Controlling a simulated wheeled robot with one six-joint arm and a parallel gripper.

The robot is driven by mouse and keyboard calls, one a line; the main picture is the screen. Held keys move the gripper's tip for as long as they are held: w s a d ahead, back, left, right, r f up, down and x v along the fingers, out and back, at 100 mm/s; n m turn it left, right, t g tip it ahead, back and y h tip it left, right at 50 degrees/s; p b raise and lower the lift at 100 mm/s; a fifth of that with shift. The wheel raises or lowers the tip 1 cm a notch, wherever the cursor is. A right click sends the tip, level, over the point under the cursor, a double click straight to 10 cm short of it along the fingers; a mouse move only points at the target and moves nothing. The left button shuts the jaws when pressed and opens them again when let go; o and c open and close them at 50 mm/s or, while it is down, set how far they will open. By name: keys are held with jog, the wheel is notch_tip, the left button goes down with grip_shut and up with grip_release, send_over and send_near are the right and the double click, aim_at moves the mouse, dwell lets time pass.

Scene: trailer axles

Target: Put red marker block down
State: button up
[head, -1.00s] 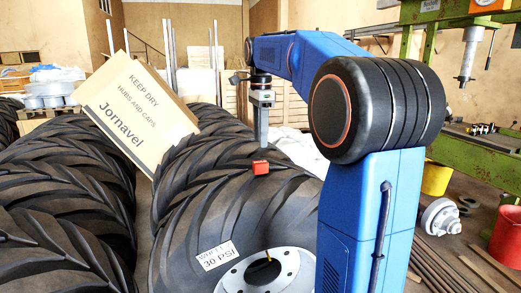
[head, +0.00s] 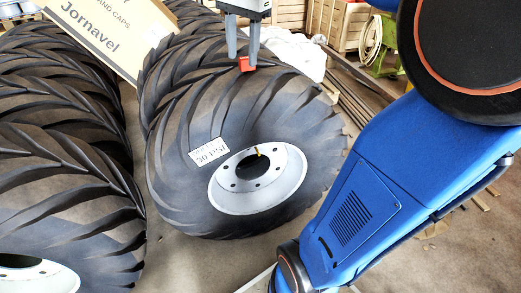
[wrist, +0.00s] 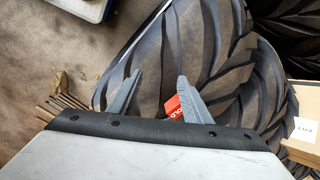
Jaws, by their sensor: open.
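The red marker block (head: 246,64) sits on the upper tread of the front tyre (head: 215,100), beside the tip of one finger. In the wrist view the block (wrist: 172,106) shows part of some white lettering and is partly hidden behind the right finger. My gripper (head: 241,58) is over the tyre, its two fingers pointing down and spread apart. In the wrist view my gripper (wrist: 160,76) is open, with the block nearer the right finger than the left. I cannot tell whether that finger touches the block.
A cardboard box (head: 105,30) leans on the tyres at the back left. More large tyres (head: 60,170) stand at the left. The front tyre has a white rim (head: 260,180) and a pressure label (head: 208,151). Bare floor (head: 440,265) lies at the lower right.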

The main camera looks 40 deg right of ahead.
jog(key=s+a+f+n+t, duration=0.1)
jog(key=s+a+f+n, duration=0.3)
jog(key=s+f+n, duration=0.3)
jog(key=s+a+f+n+t, duration=0.2)
jog(key=s+a+f+n, duration=0.2)
jog(key=s+f+n, duration=0.3)
jog(key=s+f, duration=0.5)
jog(key=f, duration=0.2)
jog(key=shift+s, duration=0.35)
